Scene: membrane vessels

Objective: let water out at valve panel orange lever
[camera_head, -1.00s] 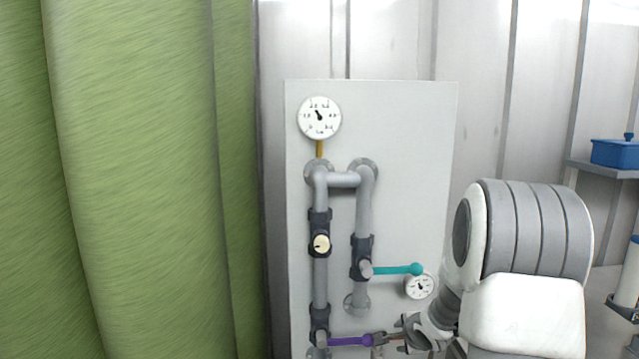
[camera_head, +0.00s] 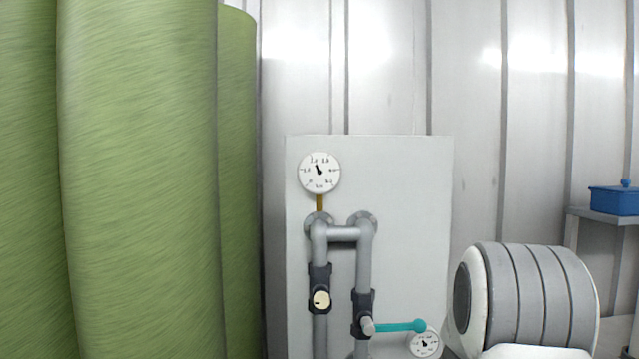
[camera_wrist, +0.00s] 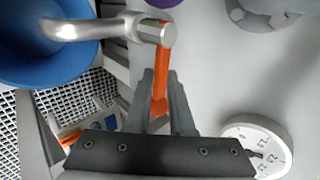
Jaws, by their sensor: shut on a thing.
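In the wrist view, the orange lever (camera_wrist: 158,94) runs down from the round end of a metal pipe fitting (camera_wrist: 155,33), with its rounded end towards the camera. My gripper (camera_wrist: 161,76) has its two dark fingers on either side of the lever and is shut on it. In the head view, the valve panel (camera_head: 415,215) stands against the wall, its lower part cut off by the frame edge. The orange lever and my gripper are outside the head view.
The panel carries a teal lever (camera_head: 400,327), a cream knob (camera_head: 321,300), an upper gauge (camera_head: 319,173) and a lower gauge (camera_head: 424,343). A blue round vessel (camera_wrist: 35,50) and grating (camera_wrist: 90,95) lie left in the wrist view. A green curtain-like surface (camera_head: 140,180) fills the left.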

